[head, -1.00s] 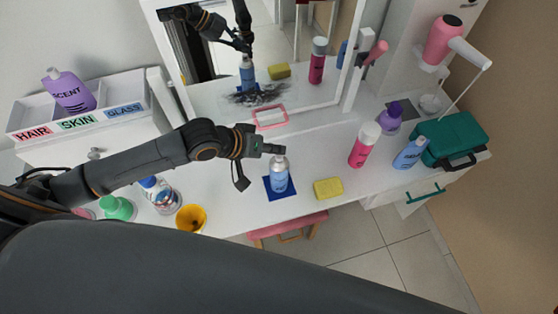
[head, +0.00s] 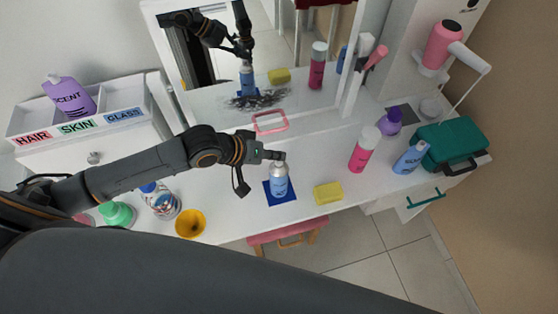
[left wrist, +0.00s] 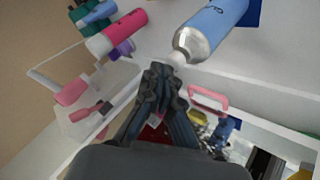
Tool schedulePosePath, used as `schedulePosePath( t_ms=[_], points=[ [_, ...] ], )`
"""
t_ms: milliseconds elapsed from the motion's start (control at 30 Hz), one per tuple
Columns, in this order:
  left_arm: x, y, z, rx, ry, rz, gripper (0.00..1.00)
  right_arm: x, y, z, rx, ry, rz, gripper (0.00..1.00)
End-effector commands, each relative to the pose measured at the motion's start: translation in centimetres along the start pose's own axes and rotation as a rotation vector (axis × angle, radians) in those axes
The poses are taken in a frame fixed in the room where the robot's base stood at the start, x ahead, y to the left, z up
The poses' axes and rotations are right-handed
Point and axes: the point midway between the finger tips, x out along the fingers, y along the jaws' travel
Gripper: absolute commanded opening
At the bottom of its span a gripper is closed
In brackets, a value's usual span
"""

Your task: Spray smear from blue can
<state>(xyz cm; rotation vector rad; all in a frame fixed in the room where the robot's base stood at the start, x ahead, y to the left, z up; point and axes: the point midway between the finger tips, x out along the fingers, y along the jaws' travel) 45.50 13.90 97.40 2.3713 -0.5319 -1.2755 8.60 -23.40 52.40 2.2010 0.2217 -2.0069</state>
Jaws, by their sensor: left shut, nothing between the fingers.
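The blue can (head: 279,182), with a pale silver top, stands upright on a dark blue square mat (head: 288,197) on the white counter. It also shows in the left wrist view (left wrist: 214,28). A dark, scratchy smear (head: 257,100) marks the lower part of the mirror (head: 215,96) behind the can. My left gripper (head: 276,155) is shut and empty. Its fingertips are at the can's nozzle; in the left wrist view the closed tips (left wrist: 160,76) lie beside the nozzle, and I cannot tell whether they touch. My right gripper is not in view.
A yellow sponge (head: 328,193) lies right of the mat, and a pink bottle (head: 364,148) stands farther right. A pink-framed item (head: 270,122) lies before the mirror. A yellow cup (head: 190,223) stands left. A pink stool (head: 288,232) is below the counter.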

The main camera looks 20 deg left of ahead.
Motion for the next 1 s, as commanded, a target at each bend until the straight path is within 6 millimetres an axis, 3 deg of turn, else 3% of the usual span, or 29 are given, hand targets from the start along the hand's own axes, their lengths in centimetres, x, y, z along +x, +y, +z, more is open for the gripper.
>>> schedulePosePath(
  t_ms=[1000],
  points=[
    [0.65, -0.51, 0.58, -0.001, -0.003, -0.001, 0.0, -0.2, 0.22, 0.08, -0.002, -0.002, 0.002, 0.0]
  ],
)
